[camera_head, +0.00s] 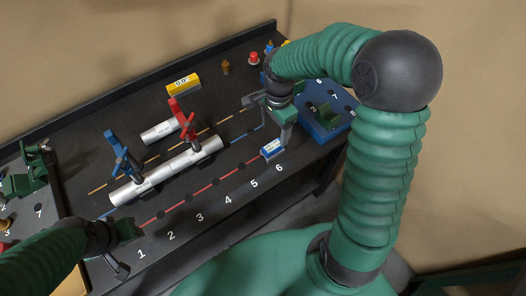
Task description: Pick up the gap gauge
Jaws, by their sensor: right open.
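A small blue block with a white face (272,148), which looks like the gap gauge, sits on the dark bench near the numbers 5 and 6. My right gripper (268,121) is open just above and behind it, with one finger close to the block's right side. I cannot tell whether that finger touches it. My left gripper (122,250) is at the lower left near the number 1, with its fingers apart and nothing seen between them.
A long silver pipe (165,173) lies mid-bench with a blue clamp (117,150) and a red clamp (184,122). A shorter pipe (160,131) lies behind. A yellow gauge reading 0.0° (183,85) stands farther back. A blue numbered tray (325,128) is at right.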

